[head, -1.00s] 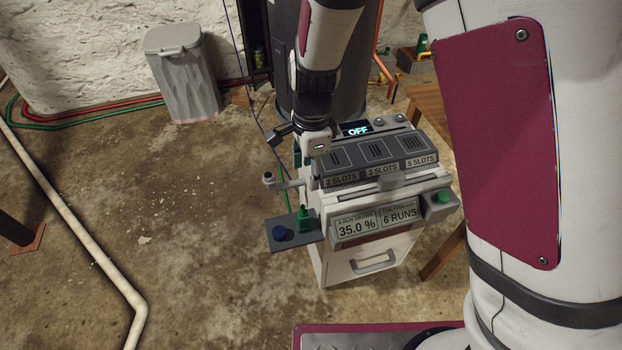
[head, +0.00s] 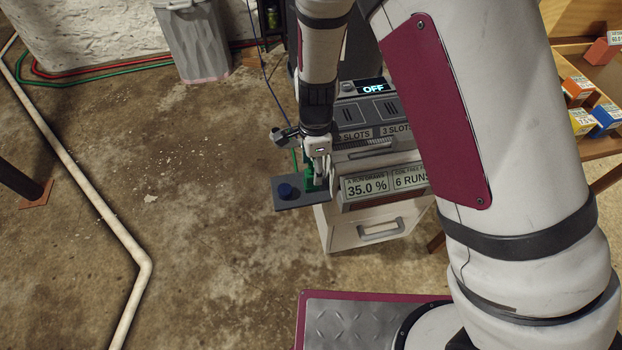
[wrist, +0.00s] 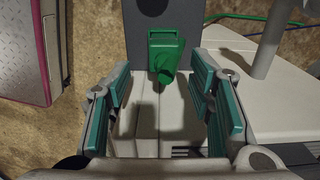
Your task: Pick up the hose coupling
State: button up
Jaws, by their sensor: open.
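The green hose coupling (head: 309,180) stands on a small dark grey shelf (head: 314,200) on the left side of the machine. In the wrist view the coupling (wrist: 165,52) shows a block-like body with a round spout facing me. My gripper (head: 318,162) is just above and beside the coupling in the head view and partly hides it. In the wrist view my gripper (wrist: 162,85) is open, with teal pads on both sides and nothing between them. The coupling lies a little beyond the fingertips, roughly centred between them, with no contact visible.
The white machine (head: 362,228) with slots and displays stands close on the right. A wooden shelf (head: 600,178) with small coloured boxes is at far right.

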aim_at(311, 172)
jog(key=f, duration=0.1)
jog(key=f+b, duration=0.1)
jog(key=f, duration=0.1)
jog(key=a+f+b, duration=0.1)
jog(key=f, duration=0.1)
jog(key=shift+w, duration=0.1)
jog(key=shift+r, duration=0.15)
grip_shut()
jog(key=shift+r+p, duration=0.35)
jog(key=shift+r, duration=0.25)
jog(key=r, duration=0.1)
jog(key=s+r+p, duration=0.1)
jog(key=shift+d+r, duration=0.1)
jog(key=shift+r, duration=0.2)
jog(key=s+d+r+p, duration=0.1)
jog(key=s+d+p, duration=0.1)
jog(key=s, duration=1.2)
jog(key=shift+s+d, duration=0.35)
jog(key=shift+d, duration=0.1)
jog(key=shift+r, duration=0.1)
